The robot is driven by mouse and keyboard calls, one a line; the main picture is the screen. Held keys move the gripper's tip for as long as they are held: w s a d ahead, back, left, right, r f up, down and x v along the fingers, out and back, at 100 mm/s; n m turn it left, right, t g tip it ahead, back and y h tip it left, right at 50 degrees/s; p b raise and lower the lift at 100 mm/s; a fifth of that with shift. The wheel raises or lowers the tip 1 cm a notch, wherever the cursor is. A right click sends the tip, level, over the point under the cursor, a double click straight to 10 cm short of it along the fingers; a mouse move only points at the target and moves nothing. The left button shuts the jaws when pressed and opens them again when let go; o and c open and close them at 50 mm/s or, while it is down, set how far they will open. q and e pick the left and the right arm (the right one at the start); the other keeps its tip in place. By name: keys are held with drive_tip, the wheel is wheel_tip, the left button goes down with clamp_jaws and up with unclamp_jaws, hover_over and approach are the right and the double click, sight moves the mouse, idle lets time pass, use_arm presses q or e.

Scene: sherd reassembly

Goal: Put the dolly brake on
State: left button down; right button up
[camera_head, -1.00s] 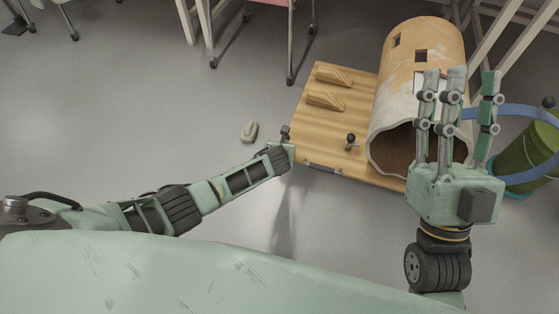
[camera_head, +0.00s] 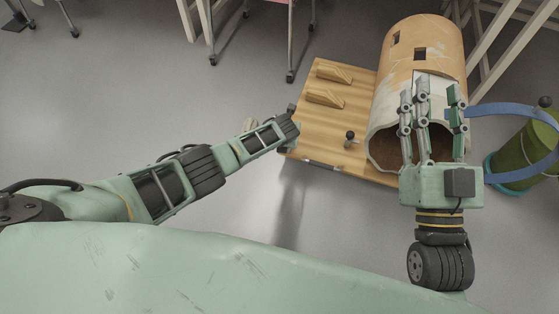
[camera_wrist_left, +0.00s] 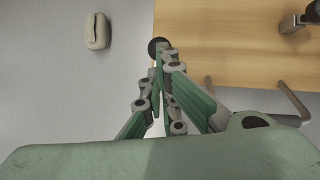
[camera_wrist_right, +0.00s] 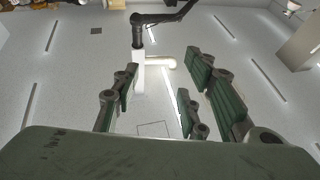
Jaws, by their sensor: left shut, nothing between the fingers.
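The dolly (camera_head: 315,120) is a low wooden board on the floor at the right. A large orange and whitish tube (camera_head: 422,33) lies on it. A lever with a black knob (camera_head: 350,135) stands on the board's near part. In the left wrist view, a black ball knob (camera_wrist_left: 157,45) shows at the board's edge, just beyond the fingertips; contact is unclear. My left gripper (camera_head: 291,118) is shut and empty at the board's left edge; its fingers also show in the left wrist view (camera_wrist_left: 163,60). My right gripper (camera_head: 430,92) is open and empty, fingers up, in front of the tube.
Two wooden wedges (camera_head: 334,71) sit on the board. A small pale object (camera_head: 249,124) lies on the floor, partly hidden behind my left arm. A green container (camera_head: 527,150) with a blue ring stands at the right. Trestle legs are behind.

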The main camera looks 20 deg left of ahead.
use_arm(q)
drive_tip(key=shift+w+r+b, duration=0.15)
drive_tip(key=shift+w+b, duration=0.25)
drive_tip(key=shift+w, duration=0.55)
use_arm(e)
drive_tip(key=shift+s+d+r+t+y, duration=0.1)
drive_tip(key=shift+s+r+t, duration=0.3)
drive_tip(key=shift+r, duration=0.3)
drive_tip(key=shift+s+a+r+t+y, duration=0.1)
drive_tip(key=shift+s+r+t, duration=0.2)
drive_tip(key=shift+r+t, duration=0.35)
drive_tip(key=shift+s+d+r+t+y, duration=0.1)
drive_tip(key=shift+s+r+t, duration=0.25)
drive_tip(key=shift+r, duration=0.4)
